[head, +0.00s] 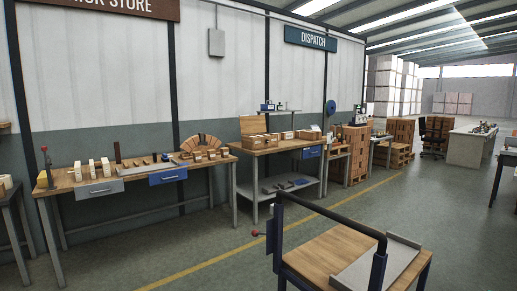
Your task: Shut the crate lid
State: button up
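On the wooden bench (268,150) below the DISPATCH sign, a brown wooden panel (253,124) stands upright at the left end. It looks like the raised lid of a crate, but it is small and far off. Brown box-like shapes (258,141) sit in front of its foot; I cannot tell whether they are the crate or separate blocks. My gripper is not in view.
A trolley (318,250) with a dark rail and a grey tray (378,263) stands in the near foreground. A brick-sample bench (130,180) is at left. Stacked bricks (355,153) stand right of the dispatch bench. Floor between bench and trolley is clear.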

aim_at(250, 124)
jog(key=u, duration=0.85)
jog(key=i, duration=5.45)
jog(key=z, duration=0.7)
